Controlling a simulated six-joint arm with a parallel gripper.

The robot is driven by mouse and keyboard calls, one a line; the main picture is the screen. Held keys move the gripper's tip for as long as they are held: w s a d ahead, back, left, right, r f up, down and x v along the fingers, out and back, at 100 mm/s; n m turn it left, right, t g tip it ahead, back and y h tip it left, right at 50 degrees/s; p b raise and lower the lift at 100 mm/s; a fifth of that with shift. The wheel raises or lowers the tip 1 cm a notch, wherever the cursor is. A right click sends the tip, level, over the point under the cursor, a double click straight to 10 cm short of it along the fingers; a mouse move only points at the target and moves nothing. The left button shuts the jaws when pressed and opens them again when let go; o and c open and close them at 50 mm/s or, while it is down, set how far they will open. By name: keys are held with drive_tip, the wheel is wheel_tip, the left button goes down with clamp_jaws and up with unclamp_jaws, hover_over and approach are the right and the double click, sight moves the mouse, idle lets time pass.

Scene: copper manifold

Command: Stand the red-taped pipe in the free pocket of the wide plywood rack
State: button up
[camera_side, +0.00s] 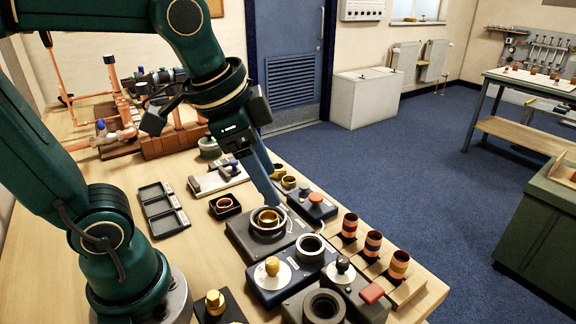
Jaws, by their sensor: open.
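Three short copper pipes with coloured bands stand upright along the right edge of the bench. The farthest pipe (349,228) appears to carry the red tape. The middle pipe (373,243) has a blue band and the nearest pipe (400,264) a yellowish one. They stand on dark bases over pale plywood (406,292); a free pocket cannot be made out. My gripper (279,202) points down over a black fixture with a brass ring (268,217), left of the pipes. It is open, its fingers seen nearly edge-on, with no pipe visible between them.
Black fixtures with round sockets (311,244) and knobs (272,266) crowd the bench between my gripper and the near edge. A red button block (371,293) is close to the nearest pipe. A black three-compartment tray (161,210) lies left, with bare wood around it.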

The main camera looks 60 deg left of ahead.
drive_tip(key=s+f+n, duration=0.2)
drive_tip(key=s+n, duration=0.1)
drive_tip(key=s+f+n+t, duration=0.1)
drive_tip(key=n, duration=0.1)
drive_tip(key=shift+s+a+f, duration=0.1)
drive_tip(key=shift+s+a, duration=0.05)
drive_tip(key=shift+s, duration=0.25)
idle(0.8)
